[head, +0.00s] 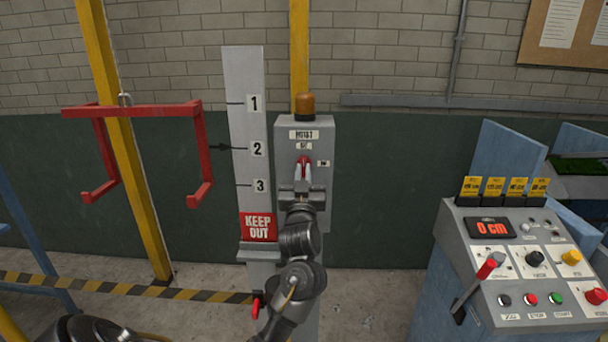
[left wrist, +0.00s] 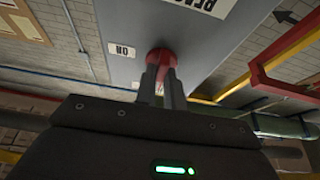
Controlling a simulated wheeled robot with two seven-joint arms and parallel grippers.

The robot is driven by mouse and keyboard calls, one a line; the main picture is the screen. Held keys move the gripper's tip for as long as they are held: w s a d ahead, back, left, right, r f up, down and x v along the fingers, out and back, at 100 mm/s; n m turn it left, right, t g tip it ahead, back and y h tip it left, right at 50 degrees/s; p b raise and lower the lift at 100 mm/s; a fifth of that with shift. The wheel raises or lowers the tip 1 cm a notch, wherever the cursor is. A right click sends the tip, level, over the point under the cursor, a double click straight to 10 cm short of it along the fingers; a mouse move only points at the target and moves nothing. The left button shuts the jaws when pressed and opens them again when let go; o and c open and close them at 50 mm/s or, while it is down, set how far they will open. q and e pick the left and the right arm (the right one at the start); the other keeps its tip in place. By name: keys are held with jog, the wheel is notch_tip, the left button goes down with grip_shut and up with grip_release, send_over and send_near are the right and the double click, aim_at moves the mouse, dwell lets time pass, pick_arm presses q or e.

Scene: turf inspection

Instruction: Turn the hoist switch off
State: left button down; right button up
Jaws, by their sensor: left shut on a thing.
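The hoist switch (head: 303,161) is a red knob on the front of a grey box (head: 318,133), under small labels. A small label (head: 323,163) is to its right; in the left wrist view this label (left wrist: 122,49) reads ON. My left gripper (head: 303,175) is in front of the box, shut on the red switch. The left wrist view shows the fingers (left wrist: 161,80) on both sides of the red knob (left wrist: 161,59). The fingers partly hide the knob, so its exact setting is hard to tell. My right gripper is not in view.
Striped tape (head: 120,288) crosses low left. A control console (head: 520,260) stands right.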

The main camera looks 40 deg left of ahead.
pick_arm(q)
jog(key=c, duration=1.5)
grip_release()
jog(key=shift+b+v, duration=1.65)
jog(key=shift+v, duration=3.8)
